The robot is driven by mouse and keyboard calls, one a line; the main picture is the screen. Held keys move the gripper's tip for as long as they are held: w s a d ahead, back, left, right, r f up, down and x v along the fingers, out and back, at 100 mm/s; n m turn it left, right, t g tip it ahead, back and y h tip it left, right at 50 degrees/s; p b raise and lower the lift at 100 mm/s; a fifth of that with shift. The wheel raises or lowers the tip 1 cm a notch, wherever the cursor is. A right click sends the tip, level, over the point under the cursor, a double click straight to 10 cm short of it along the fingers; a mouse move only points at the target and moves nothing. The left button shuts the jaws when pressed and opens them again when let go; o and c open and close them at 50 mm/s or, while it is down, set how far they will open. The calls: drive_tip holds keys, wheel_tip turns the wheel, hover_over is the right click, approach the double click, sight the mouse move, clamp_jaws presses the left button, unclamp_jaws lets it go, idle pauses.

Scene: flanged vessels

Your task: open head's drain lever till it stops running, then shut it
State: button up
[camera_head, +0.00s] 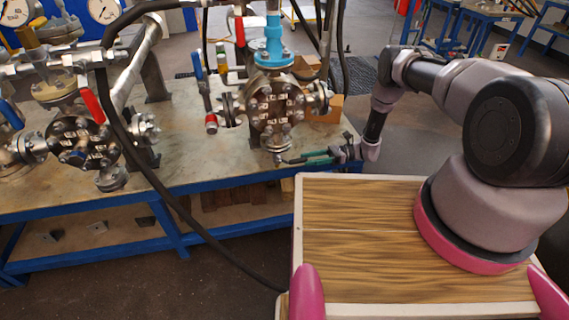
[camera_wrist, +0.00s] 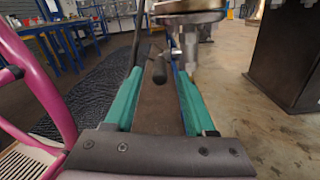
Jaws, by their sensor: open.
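The flanged vessel head (camera_head: 275,105) stands at the middle of the bench, bolted, under a light-blue pipe. A short metal drain fitting (camera_head: 278,155) hangs below it; it also shows in the wrist view (camera_wrist: 190,48), under a round flange. My gripper (camera_head: 285,160) is at the bench's right end, its green fingers pointing left at the fitting. In the wrist view my gripper (camera_wrist: 160,75) is open. A dark rounded stub (camera_wrist: 158,70), perhaps the drain lever's end, shows between the finger lines; I cannot tell its depth or any contact. Whether liquid runs is not visible.
A second flanged vessel (camera_head: 82,142) is at the left, with a red lever (camera_head: 93,105). A blue lever (camera_head: 196,64) and a red one (camera_head: 240,32) are near the middle vessel. A black hose (camera_head: 165,195) crosses in front of the bench (camera_head: 190,172).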

sight(292, 161)
drive_tip(key=x, duration=0.8)
drive_tip(key=shift+a, duration=0.25)
clamp_jaws()
drive_tip(key=shift+s+f, duration=0.1)
